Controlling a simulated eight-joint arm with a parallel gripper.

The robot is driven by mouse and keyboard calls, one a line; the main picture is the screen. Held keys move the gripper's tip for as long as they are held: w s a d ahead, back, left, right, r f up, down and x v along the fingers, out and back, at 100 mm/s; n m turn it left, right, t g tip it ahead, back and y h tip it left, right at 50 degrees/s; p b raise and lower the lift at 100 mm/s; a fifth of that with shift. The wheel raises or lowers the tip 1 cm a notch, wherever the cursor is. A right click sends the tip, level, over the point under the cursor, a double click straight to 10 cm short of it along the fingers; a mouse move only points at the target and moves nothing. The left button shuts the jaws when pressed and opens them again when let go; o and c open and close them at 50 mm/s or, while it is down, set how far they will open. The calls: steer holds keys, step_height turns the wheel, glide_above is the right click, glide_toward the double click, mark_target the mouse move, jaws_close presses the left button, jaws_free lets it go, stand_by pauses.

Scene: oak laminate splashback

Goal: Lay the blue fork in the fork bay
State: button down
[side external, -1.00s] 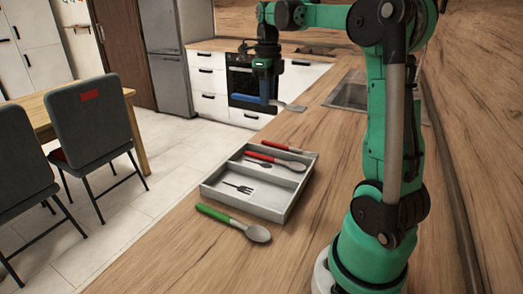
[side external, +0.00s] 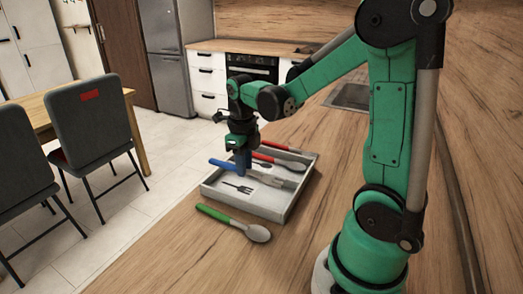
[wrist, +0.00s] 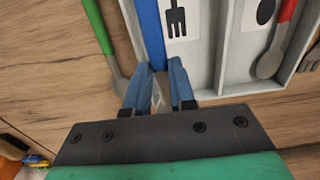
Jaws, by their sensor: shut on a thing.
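The blue fork (side external: 222,164) is held in my gripper (side external: 243,168), which points down over the cutlery tray (side external: 268,213). The fork lies roughly along the tray's length, above the bay with the fork picture (side external: 238,187). In the wrist view its blue handle (wrist: 151,35) runs beside the fork picture (wrist: 176,18), near the tray's left wall. My gripper (wrist: 160,88) is shut on the fork, with a grey part between the fingers. The tines are mostly hidden there. I cannot tell whether the fork touches the tray floor.
A red-handled spoon (side external: 285,164) lies in the neighbouring bay. A green-handled spoon (side external: 235,224) lies on the counter beside the tray. The counter to the right of the tray is clear.

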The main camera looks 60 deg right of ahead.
mark_target(246, 198)
steer(key=shift+f, duration=3)
steer(key=shift+f, duration=0.6)
steer(key=c, duration=0.7)
jaws_free()
steer(key=shift+o, duration=0.2)
steer(key=shift+r, duration=2.8)
